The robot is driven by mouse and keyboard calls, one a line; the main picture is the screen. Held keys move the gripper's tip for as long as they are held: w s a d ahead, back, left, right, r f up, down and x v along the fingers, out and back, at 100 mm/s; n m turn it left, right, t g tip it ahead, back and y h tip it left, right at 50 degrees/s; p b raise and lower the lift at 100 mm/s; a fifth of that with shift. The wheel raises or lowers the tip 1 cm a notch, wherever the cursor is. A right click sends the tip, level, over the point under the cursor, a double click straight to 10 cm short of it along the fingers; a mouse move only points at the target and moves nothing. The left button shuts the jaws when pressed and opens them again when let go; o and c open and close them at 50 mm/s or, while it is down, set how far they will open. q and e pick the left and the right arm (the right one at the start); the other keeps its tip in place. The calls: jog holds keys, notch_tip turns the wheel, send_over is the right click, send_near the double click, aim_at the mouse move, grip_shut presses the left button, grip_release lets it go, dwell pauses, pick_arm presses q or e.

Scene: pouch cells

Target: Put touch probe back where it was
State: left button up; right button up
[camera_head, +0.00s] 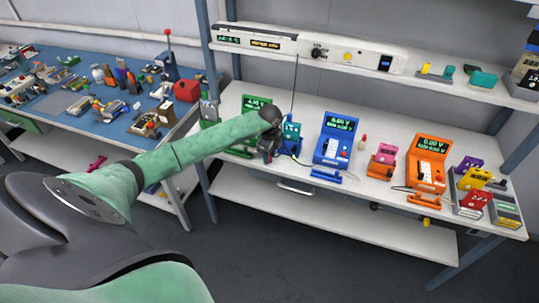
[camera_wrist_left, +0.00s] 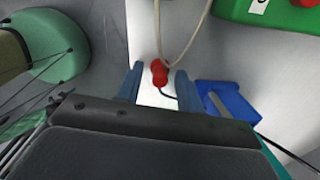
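My left gripper (camera_head: 268,152) is over the front of the right-hand bench, beside the green meter (camera_head: 254,110). In the left wrist view its two blue-grey fingers (camera_wrist_left: 159,85) are apart. A small red piece with a thin dark cable (camera_wrist_left: 159,72) shows between the fingers, with gaps on both sides. It may be part of the touch probe; I cannot tell. A blue slotted holder (camera_wrist_left: 228,100) is just right of the fingers. In the head view a blue holder (camera_head: 327,176) lies before the blue meter (camera_head: 338,138). My right gripper is not in view.
An orange meter (camera_head: 427,163) with an orange holder (camera_head: 408,195), a pink box (camera_head: 382,160) and several coloured blocks stand to the right. A shelf (camera_head: 360,65) runs above the bench. A pale cable loop (camera_wrist_left: 180,35) hangs near the fingers. A cluttered blue table (camera_head: 100,125) is at left.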

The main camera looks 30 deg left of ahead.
pick_arm(q)
jog(key=shift+r, duration=0.1)
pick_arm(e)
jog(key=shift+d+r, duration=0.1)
